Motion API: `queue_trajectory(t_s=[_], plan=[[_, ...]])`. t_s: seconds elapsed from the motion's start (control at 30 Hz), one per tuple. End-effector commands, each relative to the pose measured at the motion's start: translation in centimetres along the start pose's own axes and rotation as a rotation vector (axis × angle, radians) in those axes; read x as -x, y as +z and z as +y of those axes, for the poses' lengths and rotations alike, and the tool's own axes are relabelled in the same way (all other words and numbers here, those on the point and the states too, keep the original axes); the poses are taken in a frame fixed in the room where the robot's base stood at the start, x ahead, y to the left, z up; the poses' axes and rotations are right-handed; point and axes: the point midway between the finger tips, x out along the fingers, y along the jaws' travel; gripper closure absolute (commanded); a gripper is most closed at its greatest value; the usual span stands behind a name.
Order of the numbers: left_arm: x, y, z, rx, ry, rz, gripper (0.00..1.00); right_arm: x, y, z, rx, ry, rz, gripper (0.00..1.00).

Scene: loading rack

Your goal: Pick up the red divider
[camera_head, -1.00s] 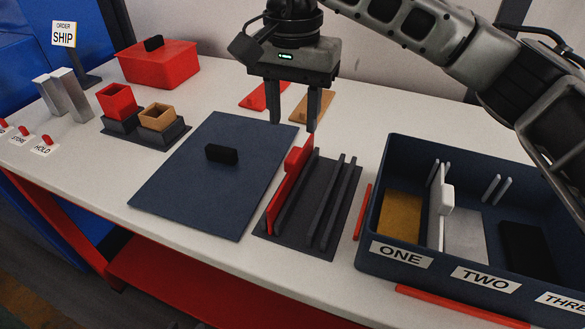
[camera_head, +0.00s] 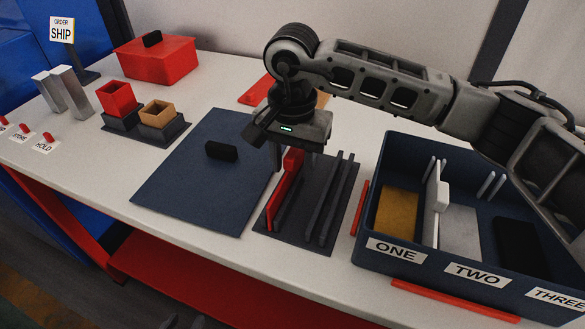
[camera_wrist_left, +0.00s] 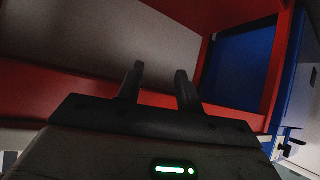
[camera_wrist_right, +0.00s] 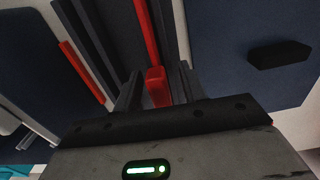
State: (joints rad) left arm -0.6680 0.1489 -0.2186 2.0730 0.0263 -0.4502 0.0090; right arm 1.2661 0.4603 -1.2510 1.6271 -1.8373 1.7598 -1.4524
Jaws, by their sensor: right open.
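The red divider (camera_head: 283,192) stands upright in the left slot of a dark ridged rack (camera_head: 307,236). Its raised tab is at the far end. My right gripper (camera_head: 291,158) is open and low over that tab, with the fingers partly hidden in the head view. In the right wrist view, the red divider's tab (camera_wrist_right: 156,84) shows between the two fingers of my right gripper (camera_wrist_right: 158,86), with gaps beside it. My left gripper (camera_wrist_left: 160,84) is open and empty in the left wrist view, facing the red bench frame.
A blue panel with a black handle (camera_head: 180,190) lies left of the rack. A navy bin (camera_head: 372,222) with labelled compartments and a white divider (camera_head: 432,205) stands right. A thin red strip (camera_head: 360,208) lies between rack and bin. A red box (camera_head: 160,66) is at the back left.

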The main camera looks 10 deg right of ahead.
Motion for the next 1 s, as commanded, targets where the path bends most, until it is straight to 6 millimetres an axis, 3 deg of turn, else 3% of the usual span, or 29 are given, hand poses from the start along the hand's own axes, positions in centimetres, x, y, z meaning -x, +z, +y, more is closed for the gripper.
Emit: queue_trajectory(t_s=[0.07, 0.2, 0.67, 0.87, 1.0], plan=[[0.0, 0.0, 0.0, -0.002, 0.000, 0.001, 0.64, 0.0, 0.0, 0.0, -0.001, 0.000, 0.000, 0.64], [0.0, -0.1, 0.0, -0.002, 0.000, 0.002, 0.64, 0.0, 0.0, 0.0, -0.001, 0.000, 0.000, 1.00], [-0.1, -0.1, 0.0, -0.001, 0.001, 0.007, 0.64, 0.7, -0.1, 0.0, -0.001, -0.001, 0.002, 1.00], [-0.5, 0.2, 0.0, 0.007, 0.006, 0.016, 0.64, 3.1, -0.1, -0.1, -0.001, -0.005, 0.004, 1.00], [-0.5, -0.2, 0.1, 0.014, 0.009, 0.029, 0.64, 5.4, 1.9, 0.3, 0.005, -0.003, 0.004, 1.00]])
